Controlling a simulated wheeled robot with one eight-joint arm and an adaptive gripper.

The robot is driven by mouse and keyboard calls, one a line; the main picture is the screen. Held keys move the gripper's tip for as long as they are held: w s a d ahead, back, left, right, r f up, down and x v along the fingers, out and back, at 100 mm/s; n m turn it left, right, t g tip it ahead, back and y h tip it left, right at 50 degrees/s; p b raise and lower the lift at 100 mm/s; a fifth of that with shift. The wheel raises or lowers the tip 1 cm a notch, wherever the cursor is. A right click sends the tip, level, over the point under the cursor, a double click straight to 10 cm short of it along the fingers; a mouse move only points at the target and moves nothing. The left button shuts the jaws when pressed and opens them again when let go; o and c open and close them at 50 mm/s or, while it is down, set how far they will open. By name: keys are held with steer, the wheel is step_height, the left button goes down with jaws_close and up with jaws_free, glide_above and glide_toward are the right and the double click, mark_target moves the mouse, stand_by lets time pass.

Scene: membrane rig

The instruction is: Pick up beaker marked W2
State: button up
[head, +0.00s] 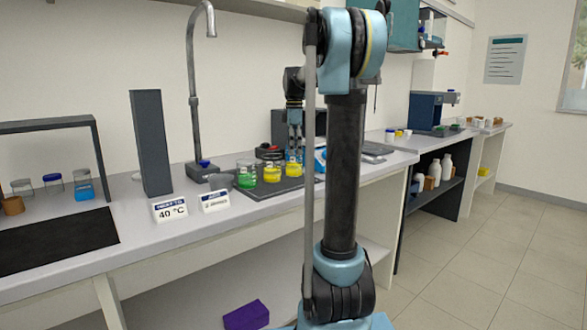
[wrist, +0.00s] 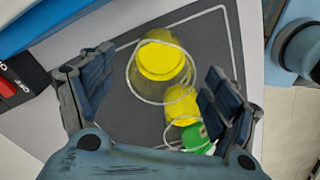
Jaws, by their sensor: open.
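Three clear beakers stand in a row on a dark mat (head: 262,191): one with green liquid (head: 246,179), a middle one with yellow liquid (head: 271,175) and a right one with yellow liquid (head: 293,169). No W2 mark is readable on any of them. My gripper (head: 295,152) points down over the right yellow beaker, fingers apart. In the wrist view my gripper (wrist: 160,66) is open, with the largest-looking yellow beaker (wrist: 163,60) between its fingers, apparently untouched. The other yellow beaker (wrist: 181,104) and the green one (wrist: 198,138) are close to the right finger.
A tall dark block (head: 151,143) and a tap (head: 194,100) are to the left. A blue object and a red switch (wrist: 12,88) lie left in the wrist view.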

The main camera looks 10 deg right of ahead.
mark_target(294, 163)
steer(key=shift+f, duration=3.15)
steer(key=c, duration=1.3)
steer(key=shift+r, duration=0.1)
steer(key=shift+c, duration=0.2)
